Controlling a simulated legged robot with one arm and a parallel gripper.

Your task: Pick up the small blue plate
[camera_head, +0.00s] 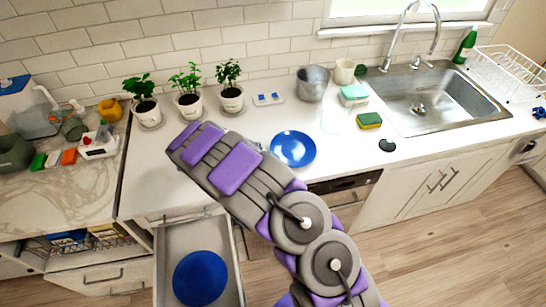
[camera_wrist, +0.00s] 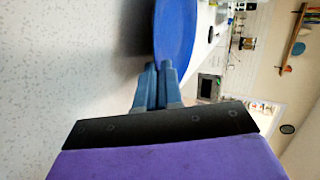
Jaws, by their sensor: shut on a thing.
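The small blue plate (camera_head: 293,148) is on the white counter, right of the potted plants, in the head view. In the wrist view a blue plate (camera_wrist: 177,30) shows nearly edge-on at the top. My gripper (camera_wrist: 159,68) is shut on the near rim of this plate. In the head view my bent arm hides the gripper, so the contact does not show there. Whether the plate is clear of the counter is hard to tell. Another, darker blue plate (camera_head: 200,278) lies in the open drawer below.
Three potted plants (camera_head: 188,103) stand along the back wall. A metal pot (camera_head: 313,83), a cup (camera_head: 344,71) and a sponge (camera_head: 369,120) are near the sink (camera_head: 430,98). The open drawer (camera_head: 172,238) juts out below the counter. The counter around the plate is mostly clear.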

